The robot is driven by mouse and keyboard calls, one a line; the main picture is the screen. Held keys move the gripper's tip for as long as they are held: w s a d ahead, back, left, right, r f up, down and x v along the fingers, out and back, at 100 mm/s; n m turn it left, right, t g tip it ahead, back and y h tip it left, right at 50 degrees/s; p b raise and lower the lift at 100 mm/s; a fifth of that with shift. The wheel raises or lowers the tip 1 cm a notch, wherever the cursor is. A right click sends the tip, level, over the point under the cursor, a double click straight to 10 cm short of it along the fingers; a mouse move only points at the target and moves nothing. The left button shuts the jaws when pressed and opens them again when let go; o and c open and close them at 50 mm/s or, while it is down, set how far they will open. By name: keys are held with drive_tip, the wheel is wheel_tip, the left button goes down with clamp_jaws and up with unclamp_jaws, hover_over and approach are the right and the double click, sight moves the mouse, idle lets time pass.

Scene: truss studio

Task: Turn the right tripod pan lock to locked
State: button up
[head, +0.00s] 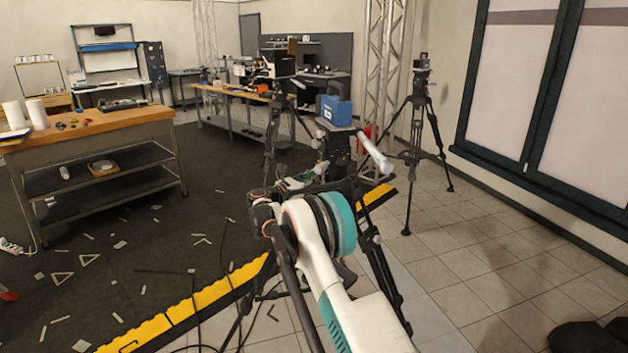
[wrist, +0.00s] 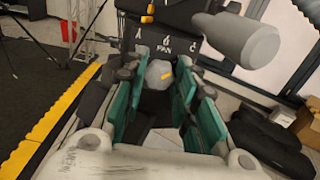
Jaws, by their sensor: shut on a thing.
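The tripod (head: 338,150) in front of me has a black head and a pale grey handle (head: 375,152). In the wrist view, its black face (wrist: 182,42) carries the word PAN under small white symbols. Below that is a grey faceted knob (wrist: 159,73) with a short yellow mark right of its middle. My gripper (wrist: 158,72) has its teal-padded fingers on both sides of the knob and is shut on it. In the head view, my arm hides the knob and most of my gripper. I cannot tell which symbol the yellow mark points to.
A blue box (head: 335,110) sits on top of this tripod. Another tripod (head: 414,130) stands to the right near the window, and one (head: 275,125) behind to the left. A yellow-black strip (head: 190,312) and cables cross the floor. Tiled floor at right is mostly clear.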

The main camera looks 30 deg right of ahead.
drive_tip(key=o, duration=1)
drive_tip(key=shift+o, duration=0.2)
drive_tip(key=v, duration=1.2)
